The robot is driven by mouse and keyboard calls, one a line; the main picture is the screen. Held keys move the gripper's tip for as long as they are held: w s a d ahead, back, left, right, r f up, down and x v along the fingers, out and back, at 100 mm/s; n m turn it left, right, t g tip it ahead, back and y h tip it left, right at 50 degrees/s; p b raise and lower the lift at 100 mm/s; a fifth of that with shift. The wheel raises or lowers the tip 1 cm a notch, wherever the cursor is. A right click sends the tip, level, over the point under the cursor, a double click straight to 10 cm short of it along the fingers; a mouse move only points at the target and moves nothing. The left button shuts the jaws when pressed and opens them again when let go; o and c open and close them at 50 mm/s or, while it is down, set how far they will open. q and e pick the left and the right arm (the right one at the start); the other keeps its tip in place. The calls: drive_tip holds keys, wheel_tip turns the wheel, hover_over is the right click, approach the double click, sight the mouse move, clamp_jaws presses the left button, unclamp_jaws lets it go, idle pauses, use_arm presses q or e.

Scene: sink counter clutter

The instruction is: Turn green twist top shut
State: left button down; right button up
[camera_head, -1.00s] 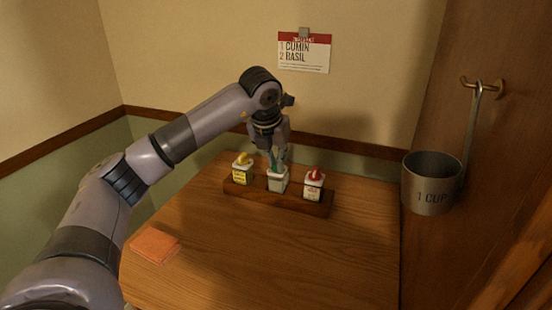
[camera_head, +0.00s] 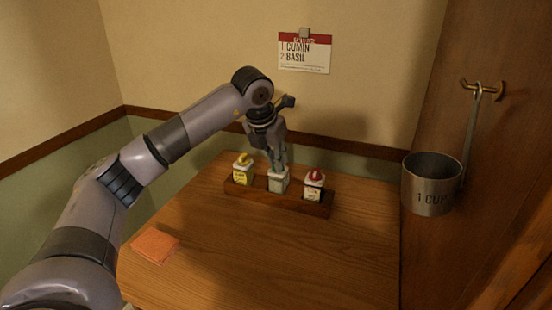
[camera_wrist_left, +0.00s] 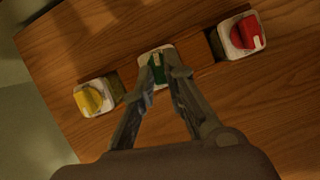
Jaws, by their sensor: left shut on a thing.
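The jar with the green twist top (camera_wrist_left: 158,73) stands in the middle of a wooden rack, between a yellow-topped and a red-topped jar. In the head view its pale body (camera_head: 278,184) shows below my gripper, which hides most of the top. My left gripper (camera_head: 276,166) points down from above and is shut on the green twist top. In the left wrist view its two fingertips (camera_wrist_left: 164,68) lie on either side of the green top. My right gripper is in neither view.
The yellow-topped jar (camera_head: 243,171) and red-topped jar (camera_head: 314,184) stand close on either side in the rack (camera_head: 298,205). An orange cloth (camera_head: 155,246) lies at the counter's left. A metal cup (camera_head: 430,185) hangs at right. The front counter is clear.

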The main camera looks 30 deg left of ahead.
use_arm(q)
drive_tip(key=m, duration=0.1)
drive_tip(key=m+h, duration=0.1)
drive_tip(key=m+p, duration=0.1)
drive_tip(key=shift+a+r+m, duration=0.1)
drive_tip(key=shift+a+m, duration=0.15)
drive_tip(key=shift+m, duration=0.05)
drive_tip(key=m+h+p, duration=0.1)
drive_tip(key=m, duration=0.1)
drive_tip(key=m+g+h+p, duration=0.1)
drive_tip(key=m, duration=0.1)
drive_tip(key=shift+w+a+r+p, duration=0.1)
drive_tip(key=shift+w+a+p, duration=0.05)
drive_tip(key=shift+p, duration=0.25)
drive_tip(key=m+g+h+p, duration=0.1)
drive_tip(key=m+p, duration=0.1)
drive_tip(key=m, duration=0.2)
drive_tip(key=shift+w+a+m, duration=0.1)
drive_tip(key=shift+w+m, duration=0.05)
drive_tip(key=shift+m, duration=0.25)
drive_tip(key=shift+w+m+g+h+p, duration=0.15)
drive_tip(key=shift+m+g+p, duration=0.25)
drive_tip(key=shift+m, duration=0.35)
drive_tip(key=shift+m+g+h+p, duration=0.15)
drive_tip(key=shift+m+g+p, duration=0.2)
drive_tip(key=shift+m, duration=0.4)
drive_tip(key=shift+f, duration=0.2)
drive_tip(key=c, duration=1.6)
unclamp_jaws()
